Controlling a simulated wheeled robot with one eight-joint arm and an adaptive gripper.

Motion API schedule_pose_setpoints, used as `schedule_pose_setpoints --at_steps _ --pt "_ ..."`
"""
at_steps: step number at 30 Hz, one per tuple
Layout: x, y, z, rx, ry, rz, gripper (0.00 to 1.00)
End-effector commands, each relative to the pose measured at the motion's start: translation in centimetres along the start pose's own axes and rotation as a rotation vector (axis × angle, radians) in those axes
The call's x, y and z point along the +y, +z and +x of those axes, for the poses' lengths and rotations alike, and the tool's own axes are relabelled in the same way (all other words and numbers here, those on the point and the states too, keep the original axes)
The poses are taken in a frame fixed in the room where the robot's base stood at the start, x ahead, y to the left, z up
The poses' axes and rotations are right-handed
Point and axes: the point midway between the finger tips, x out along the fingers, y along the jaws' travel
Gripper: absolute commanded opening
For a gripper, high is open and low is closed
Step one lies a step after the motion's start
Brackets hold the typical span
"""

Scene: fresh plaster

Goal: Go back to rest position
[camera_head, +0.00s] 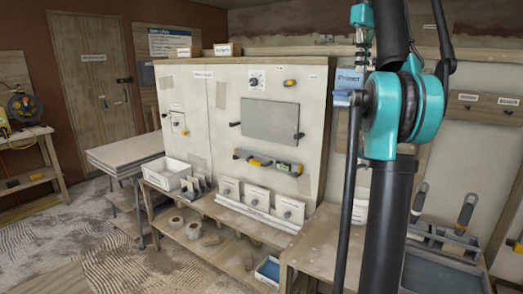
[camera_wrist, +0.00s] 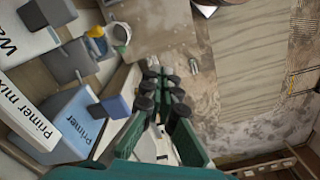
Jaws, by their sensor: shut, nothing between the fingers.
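My gripper (camera_wrist: 162,80) shows in the wrist view, its dark green fingers with black joints brought together at the tips. It is shut and I see nothing held between the fingers. In the head view my arm rises on the right side, and I cannot make out the fingertips there. A blue-grey box marked Primer (camera_wrist: 72,130) lies to the left of the gripper in the wrist view, apart from the fingertips. A Primer label (camera_head: 348,78) also shows just left of my arm in the head view.
A large plaster panel (camera_head: 225,105) stands behind a wooden bench (camera_head: 245,228). A white bin (camera_head: 166,172) sits on the bench's left end. Trowels (camera_head: 465,212) stand in a rack at right. A cable reel (camera_head: 20,106) is far left. Patterned floor (camera_head: 50,255) is open at lower left.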

Motion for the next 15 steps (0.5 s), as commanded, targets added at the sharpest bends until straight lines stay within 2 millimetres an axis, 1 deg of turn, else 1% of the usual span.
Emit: schedule_pose_setpoints --at_steps 10,15 --pt "0.6 -1.7 2.1 0.017 0.012 0.026 0.00" --pt "0.9 -2.9 4.0 0.031 0.021 0.045 0.00"
